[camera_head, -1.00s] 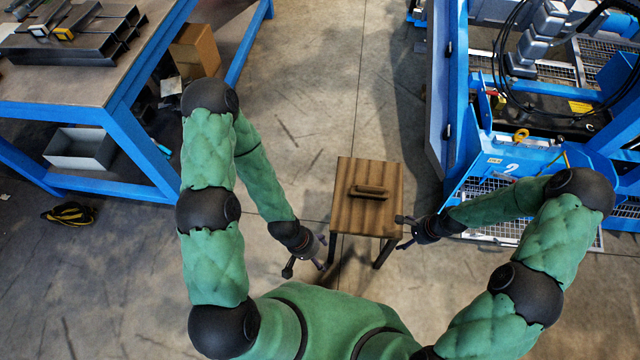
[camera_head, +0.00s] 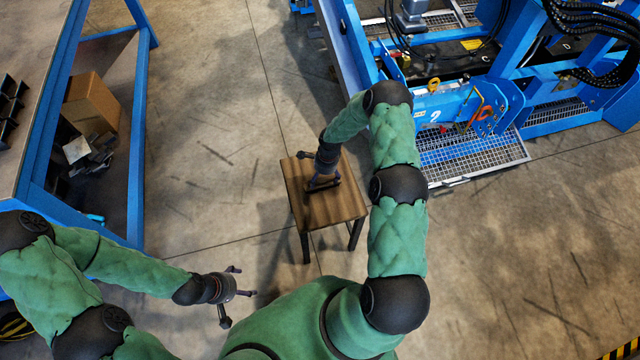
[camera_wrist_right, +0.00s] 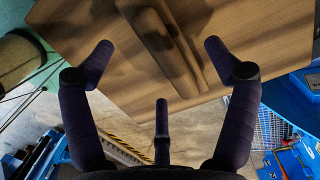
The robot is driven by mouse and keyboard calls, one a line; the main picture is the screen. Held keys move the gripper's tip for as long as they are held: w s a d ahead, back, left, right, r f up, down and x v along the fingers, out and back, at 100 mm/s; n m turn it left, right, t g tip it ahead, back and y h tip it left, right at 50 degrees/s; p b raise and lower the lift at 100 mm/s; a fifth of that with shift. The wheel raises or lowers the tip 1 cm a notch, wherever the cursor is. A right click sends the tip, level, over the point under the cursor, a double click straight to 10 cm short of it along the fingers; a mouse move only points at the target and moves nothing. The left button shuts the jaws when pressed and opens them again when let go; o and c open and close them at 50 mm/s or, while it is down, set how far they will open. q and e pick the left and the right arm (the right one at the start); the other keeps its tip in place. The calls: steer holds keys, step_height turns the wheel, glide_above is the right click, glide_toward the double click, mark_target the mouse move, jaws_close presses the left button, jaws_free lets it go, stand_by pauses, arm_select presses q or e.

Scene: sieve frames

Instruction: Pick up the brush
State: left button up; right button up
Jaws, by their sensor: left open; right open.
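The brush is a long brown wooden piece (camera_wrist_right: 165,45) lying on the wooden stool (camera_head: 340,207). In the right wrist view it runs diagonally between my open right fingers, with tabletop showing on both sides. My right gripper (camera_head: 321,178) is open over the stool top and largely covers the brush in the head view. I cannot tell how far the fingertips are above the top. My left gripper (camera_head: 236,293) is open and empty, low and to the left of the stool, apart from it.
A blue-framed workbench (camera_head: 139,150) with a cardboard box (camera_head: 92,103) on its lower level stands at left. Blue machinery with a metal grating (camera_head: 470,155) stands at the right and back.

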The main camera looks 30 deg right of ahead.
mark_target(322, 183)
steer(key=shift+f+b, duration=1.05)
steer(key=shift+f, duration=1.75)
steer(key=c, duration=1.5)
steer(key=shift+c, duration=0.2)
steer(key=shift+r, duration=0.2)
